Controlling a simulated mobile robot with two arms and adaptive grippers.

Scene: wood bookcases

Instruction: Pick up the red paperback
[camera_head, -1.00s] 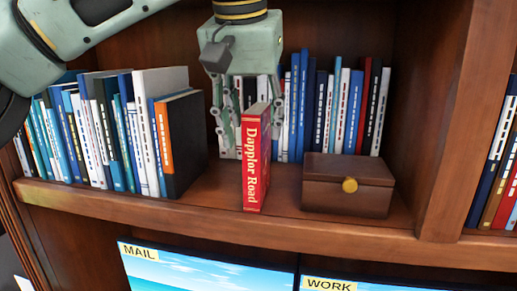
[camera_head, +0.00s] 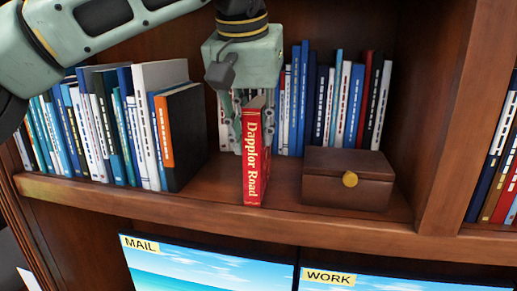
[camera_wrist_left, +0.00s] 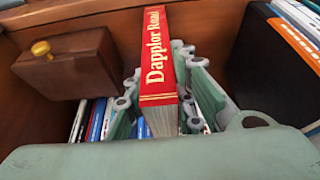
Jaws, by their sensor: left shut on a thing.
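The red paperback (camera_head: 252,158), with "Dapplor Road" on its spine, stands upright on the shelf in the head view, spine facing out. It also shows between the fingers in the left wrist view (camera_wrist_left: 157,55). My left gripper (camera_head: 254,132) reaches down from above and is shut on the book's upper part, one finger on each side. In the left wrist view the fingers (camera_wrist_left: 162,95) flank the book. Whether the book's lower edge touches the shelf is hard to tell. My right gripper is not in view.
A brown wooden box (camera_head: 347,180) with a gold knob stands right of the book. A black book with an orange label (camera_head: 184,140) leads a row at left. More books (camera_head: 345,105) line the back. An upright divider (camera_head: 455,130) is at right; screens (camera_head: 205,265) are below.

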